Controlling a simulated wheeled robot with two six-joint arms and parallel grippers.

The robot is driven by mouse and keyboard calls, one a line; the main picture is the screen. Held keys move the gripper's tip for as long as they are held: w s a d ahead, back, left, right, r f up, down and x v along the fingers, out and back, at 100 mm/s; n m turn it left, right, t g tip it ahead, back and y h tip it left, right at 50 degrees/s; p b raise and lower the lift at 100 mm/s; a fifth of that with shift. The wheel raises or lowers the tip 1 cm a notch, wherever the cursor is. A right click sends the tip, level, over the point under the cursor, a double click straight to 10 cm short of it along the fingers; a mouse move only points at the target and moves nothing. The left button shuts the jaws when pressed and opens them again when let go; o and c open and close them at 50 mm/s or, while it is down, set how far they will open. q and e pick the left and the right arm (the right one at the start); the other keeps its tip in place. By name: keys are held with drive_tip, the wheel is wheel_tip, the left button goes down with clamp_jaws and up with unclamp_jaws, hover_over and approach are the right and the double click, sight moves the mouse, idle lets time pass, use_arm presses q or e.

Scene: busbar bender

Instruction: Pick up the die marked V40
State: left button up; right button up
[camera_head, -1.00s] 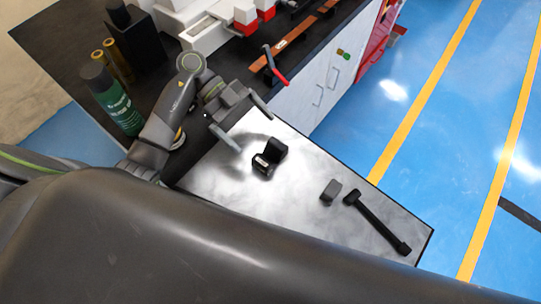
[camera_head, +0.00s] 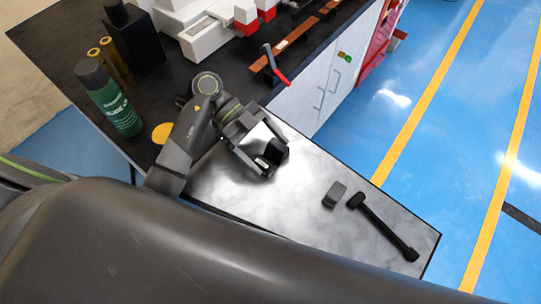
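A black, notched die (camera_head: 272,155) with a small pale label lies on the grey metal tabletop (camera_head: 225,186). The marking on it is too small to read. My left gripper (camera_head: 271,153) is over the die, its two fingers spread with one on either side of it. I cannot tell whether the fingers touch it. The gripper partly covers the die. A smaller dark grey block (camera_head: 335,194) lies to the right on the same tabletop. My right gripper is not in view.
A black-handled hammer-like tool (camera_head: 383,226) lies at the right of the tabletop. A green bottle (camera_head: 113,103) and brass cylinders (camera_head: 113,60) stand on the dark bench at left. A red-handled lever (camera_head: 274,64) is behind the gripper. The tabletop's front middle is clear.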

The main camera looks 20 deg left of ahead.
use_arm(q)
drive_tip(key=c, duration=1.4)
drive_tip(key=shift+r, duration=0.1)
drive_tip(key=shift+w, duration=0.1)
